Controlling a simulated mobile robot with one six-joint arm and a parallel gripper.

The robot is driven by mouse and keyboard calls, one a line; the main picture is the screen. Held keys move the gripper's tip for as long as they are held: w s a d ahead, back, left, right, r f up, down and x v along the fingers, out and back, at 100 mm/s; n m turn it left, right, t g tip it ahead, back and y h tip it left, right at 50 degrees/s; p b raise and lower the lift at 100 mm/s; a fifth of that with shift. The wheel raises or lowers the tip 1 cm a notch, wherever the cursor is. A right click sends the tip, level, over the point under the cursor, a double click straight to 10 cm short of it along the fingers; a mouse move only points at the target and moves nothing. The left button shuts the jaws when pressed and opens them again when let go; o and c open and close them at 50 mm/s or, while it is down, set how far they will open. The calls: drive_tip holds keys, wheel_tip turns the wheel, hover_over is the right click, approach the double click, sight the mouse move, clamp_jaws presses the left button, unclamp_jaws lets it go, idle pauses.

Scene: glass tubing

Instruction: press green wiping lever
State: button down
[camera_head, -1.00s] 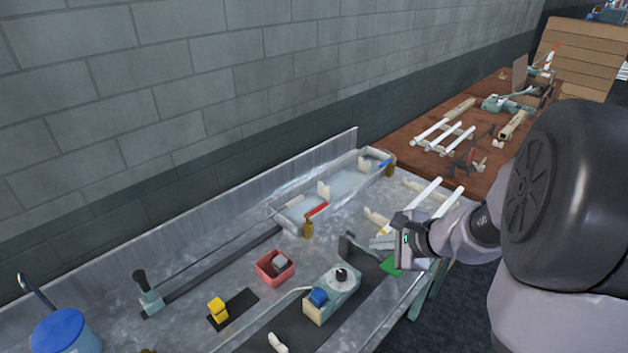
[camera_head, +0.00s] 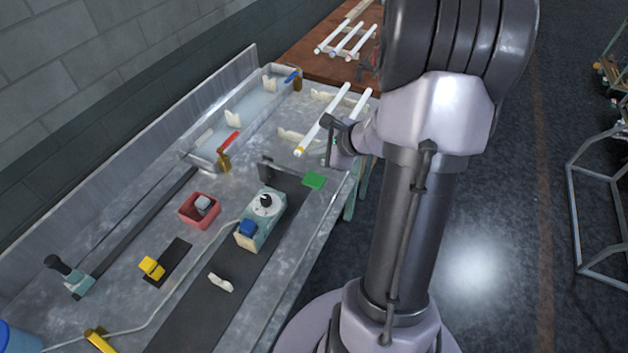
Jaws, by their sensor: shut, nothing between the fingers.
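The green wiping lever shows as a flat green pad (camera_head: 314,181) near the right edge of the metal bench, beside a dark upright bracket (camera_head: 270,170). My gripper (camera_head: 329,148) is shut and empty. In the picture it is just above and to the right of the green pad, with a visible gap between them. Its fingertips are small and partly hidden by the wrist, so its height over the bench is hard to tell.
White glass tubes (camera_head: 324,118) lie on holders close to my gripper. A teal box with a dial and blue button (camera_head: 262,216), a red tray (camera_head: 186,214) and a red-handled valve (camera_head: 229,143) stand on the bench.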

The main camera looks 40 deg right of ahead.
drive_tip(key=b, duration=0.5)
hover_over(319, 183)
drive_tip(key=f, duration=0.4)
drive_tip(key=w+f, duration=0.1)
drive_tip(key=f, duration=0.1)
drive_tip(key=shift+f, duration=0.35)
drive_tip(key=shift+f+b, duration=0.45)
drive_tip(key=shift+b, duration=0.15)
drive_tip(key=shift+s, duration=0.1)
idle(0.4)
drive_tip(key=shift+f+b, duration=0.4)
drive_tip(key=shift+b, duration=0.2)
drive_tip(key=shift+f+b, duration=2.2)
drive_tip(key=shift+b, duration=0.3)
idle(2.3)
